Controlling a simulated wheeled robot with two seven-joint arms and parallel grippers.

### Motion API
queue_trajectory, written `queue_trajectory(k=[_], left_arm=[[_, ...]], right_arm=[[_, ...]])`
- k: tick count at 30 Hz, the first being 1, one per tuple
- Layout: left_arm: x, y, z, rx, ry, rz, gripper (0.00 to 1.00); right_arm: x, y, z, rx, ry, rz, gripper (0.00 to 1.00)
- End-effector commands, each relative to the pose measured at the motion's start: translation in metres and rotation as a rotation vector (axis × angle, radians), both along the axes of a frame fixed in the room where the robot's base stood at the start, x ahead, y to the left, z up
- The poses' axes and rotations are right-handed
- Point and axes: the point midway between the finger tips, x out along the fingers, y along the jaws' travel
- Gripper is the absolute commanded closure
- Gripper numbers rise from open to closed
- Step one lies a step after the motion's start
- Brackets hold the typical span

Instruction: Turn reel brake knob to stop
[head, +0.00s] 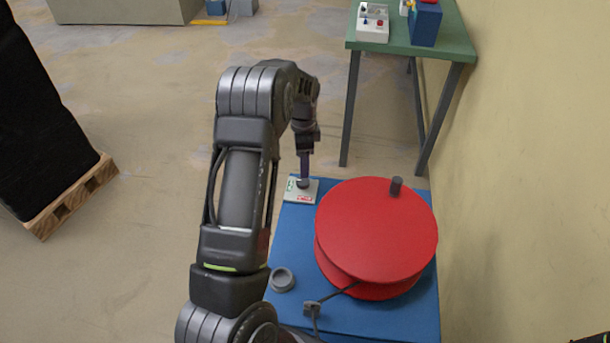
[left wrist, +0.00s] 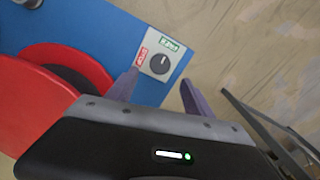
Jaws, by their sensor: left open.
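The brake knob (left wrist: 160,65) is a small dark round knob on a pale panel (left wrist: 151,73). A red label (left wrist: 142,57) and a green label (left wrist: 169,44) sit beside it. Its light pointer mark points upward in the left wrist view, towards the green label's side; the lettering is too small to read surely. The panel (head: 308,193) lies on the blue base's far left corner. My left gripper (head: 304,181) points down over it. In the left wrist view its open fingers (left wrist: 159,78) appear either side of the knob; contact cannot be told.
A grey round part (head: 282,279) and a cable guide (head: 312,308) are nearer. A green table (head: 455,40) stands behind; a wall is right.

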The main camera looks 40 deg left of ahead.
Motion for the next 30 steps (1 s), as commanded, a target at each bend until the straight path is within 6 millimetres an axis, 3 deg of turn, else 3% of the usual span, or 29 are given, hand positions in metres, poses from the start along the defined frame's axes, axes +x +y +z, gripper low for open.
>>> queue_trajectory(k=[5,18,28,30], left_arm=[[0.000,0.000,-0.012,-0.001,0.003,0.001,0.40],[0.000,0.000,-0.072,-0.001,0.002,0.000,0.40],[0.000,0.000,-0.077,0.000,0.000,0.000,0.40],[0.000,0.000,-0.077,0.000,0.000,0.000,0.45]], right_arm=[[0.000,0.000,0.003,-0.001,0.000,0.000,0.64],[-0.001,-0.001,0.013,-0.003,0.004,-0.002,0.64],[-0.001,-0.001,0.013,-0.004,0.005,-0.002,0.64],[-0.001,-0.001,0.013,-0.004,0.005,-0.002,0.64]])
